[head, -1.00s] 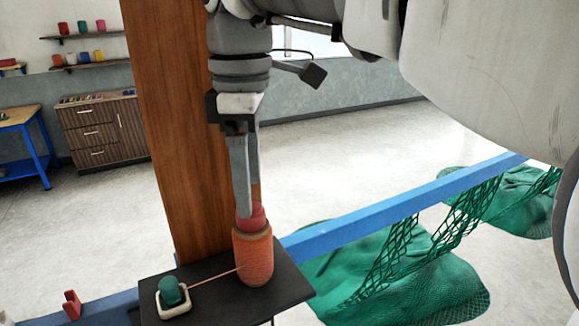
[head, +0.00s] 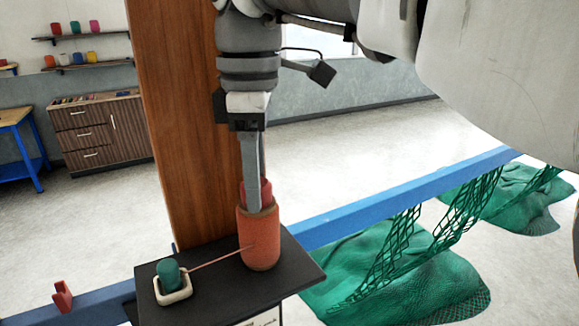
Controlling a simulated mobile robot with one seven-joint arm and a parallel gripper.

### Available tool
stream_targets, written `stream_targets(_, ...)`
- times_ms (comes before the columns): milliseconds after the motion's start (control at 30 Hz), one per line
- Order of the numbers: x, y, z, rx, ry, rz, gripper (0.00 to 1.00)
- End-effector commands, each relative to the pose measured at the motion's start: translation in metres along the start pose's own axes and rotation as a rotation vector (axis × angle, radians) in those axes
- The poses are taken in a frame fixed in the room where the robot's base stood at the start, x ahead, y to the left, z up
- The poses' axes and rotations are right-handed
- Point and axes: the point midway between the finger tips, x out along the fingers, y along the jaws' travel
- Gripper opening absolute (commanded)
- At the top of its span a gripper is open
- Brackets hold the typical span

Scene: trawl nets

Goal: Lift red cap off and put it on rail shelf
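An orange-red spool (head: 259,238) stands upright on a black shelf (head: 225,308) on the blue rail. A red cap (head: 267,193) shows at the top of the spool, partly hidden by my gripper. My gripper (head: 256,203) points straight down from above. Its near finger lies in front of the cap and reaches the spool's upper rim. The far finger is mostly hidden behind, so I cannot tell whether the fingers press on the cap.
A green piece (head: 169,273) sits in a small white square holder (head: 174,290) on the shelf. A reddish thread (head: 215,258) runs from it to the spool. A wooden post (head: 180,130) stands close behind. Green nets (head: 400,265) hang from the blue rail (head: 400,196) at right.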

Motion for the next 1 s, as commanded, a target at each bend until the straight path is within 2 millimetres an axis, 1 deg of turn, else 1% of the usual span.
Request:
stream_targets(33,0.0,0.0,0.0,0.0,0.0,0.0,0.33)
stream_targets(167,0.0,0.0,0.0,0.0,0.0,0.0,0.09)
stream_targets(200,0.0,0.0,0.0,0.0,0.0,0.0,0.02)
stream_targets(233,0.0,0.0,0.0,0.0,0.0,0.0,0.0)
stream_targets(467,0.0,0.0,0.0,0.0,0.0,0.0,0.0)
stream_targets(633,-0.007,0.0,0.0,0.001,0.0,0.0,0.0)
stream_targets(767,-0.019,0.0,0.0,0.0,0.001,0.001,0.0)
stream_targets(900,-0.041,0.001,0.0,0.001,0.002,0.002,0.0)
stream_targets(933,-0.045,0.0,0.003,0.003,0.002,0.002,0.0)
stream_targets(1000,-0.053,-0.007,0.02,0.005,0.003,0.003,0.0)
